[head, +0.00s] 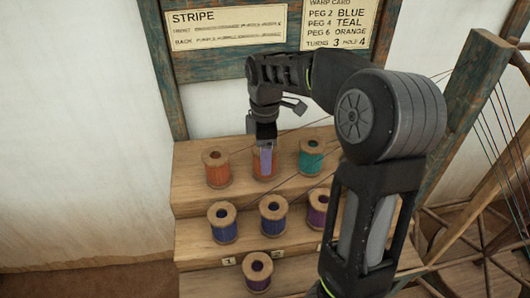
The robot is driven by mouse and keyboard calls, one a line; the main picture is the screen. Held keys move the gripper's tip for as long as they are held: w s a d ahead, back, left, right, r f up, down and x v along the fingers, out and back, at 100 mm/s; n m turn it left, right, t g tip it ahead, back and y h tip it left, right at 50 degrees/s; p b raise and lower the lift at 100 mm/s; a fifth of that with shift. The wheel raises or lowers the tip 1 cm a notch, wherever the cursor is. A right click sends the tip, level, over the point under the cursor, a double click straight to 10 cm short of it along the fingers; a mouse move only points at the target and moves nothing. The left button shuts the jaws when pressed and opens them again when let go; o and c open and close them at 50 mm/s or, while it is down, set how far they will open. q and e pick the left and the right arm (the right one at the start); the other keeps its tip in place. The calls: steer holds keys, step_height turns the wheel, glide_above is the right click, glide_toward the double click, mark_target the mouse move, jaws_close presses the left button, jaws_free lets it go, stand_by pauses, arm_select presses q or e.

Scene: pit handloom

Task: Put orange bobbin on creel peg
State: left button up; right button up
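Two orange bobbins stand upright on the top step of the wooden creel (190,196). One orange bobbin (216,170) is at the left with nothing touching it. The other orange bobbin (257,170) is in the middle, under my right gripper (265,158). My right gripper points down, and a pale finger covers part of that bobbin's front. The far finger is hidden, so I cannot tell whether the gripper is closed on it. Any peg under the bobbins is hidden. My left gripper is not in view.
A teal bobbin (311,157) stands right of the gripper. Blue (222,226) and purple (318,210) bobbins fill the middle step; another purple one (257,273) stands lower. A warp card (338,25) reads peg 6 orange. A wooden post (462,110) and threads are right.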

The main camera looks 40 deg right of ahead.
steer(key=o, duration=1.5)
steer(key=shift+o, duration=0.3)
steer(key=shift+o, duration=1)
step_height(320, 180, up, 7)
steer(key=p, duration=0.5)
steer(key=shift+p, duration=0.35)
